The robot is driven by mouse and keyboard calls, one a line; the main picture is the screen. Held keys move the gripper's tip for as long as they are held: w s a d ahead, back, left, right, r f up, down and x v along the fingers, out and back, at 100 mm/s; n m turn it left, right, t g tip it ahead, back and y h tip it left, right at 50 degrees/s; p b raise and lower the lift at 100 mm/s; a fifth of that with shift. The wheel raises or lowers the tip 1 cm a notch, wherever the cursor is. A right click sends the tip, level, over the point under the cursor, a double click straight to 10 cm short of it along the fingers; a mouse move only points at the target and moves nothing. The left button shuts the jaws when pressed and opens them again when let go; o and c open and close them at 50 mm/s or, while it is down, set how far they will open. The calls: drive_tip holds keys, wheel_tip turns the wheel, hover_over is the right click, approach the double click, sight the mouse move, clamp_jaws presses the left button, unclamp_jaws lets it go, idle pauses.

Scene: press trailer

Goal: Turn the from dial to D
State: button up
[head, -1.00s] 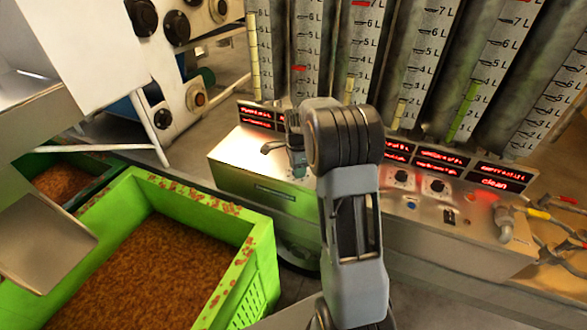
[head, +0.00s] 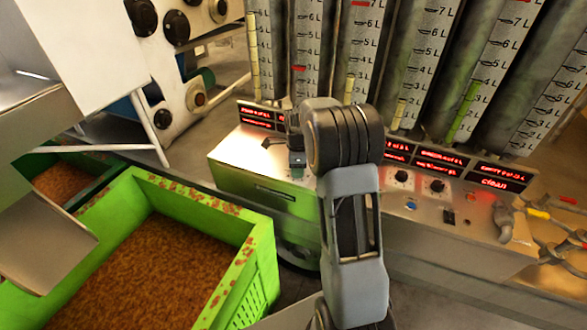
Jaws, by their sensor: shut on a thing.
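The steel control panel (head: 235,165) stands across the middle of the head view, under a row of red displays. My gripper (head: 296,160) is at the left part of this panel, partly behind my own arm. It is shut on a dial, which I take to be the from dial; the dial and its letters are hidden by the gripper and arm. Two other black dials, a left one (head: 401,177) and a right one (head: 437,186), show uncovered to the right of my arm. The panel's small lettering is too small to read.
A green crate (head: 262,262) full of brown grain stands at the lower left. Several graduated tubes (head: 425,60) rise behind the panel. A blue button (head: 411,204), a black switch (head: 449,216) and cables with clamps (head: 540,214) are at the right.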

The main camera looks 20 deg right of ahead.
drive_tip(key=shift+d, duration=0.15)
drive_tip(key=o, duration=0.7)
drive_tip(key=shift+s+d, duration=0.1)
drive_tip(key=shift+d, duration=0.05)
drive_tip(key=shift+o, duration=1.2)
drive_tip(key=shift+a, duration=0.25)
wheel_tip(320, 180, up, 14)
drive_tip(key=shift+f, duration=0.15)
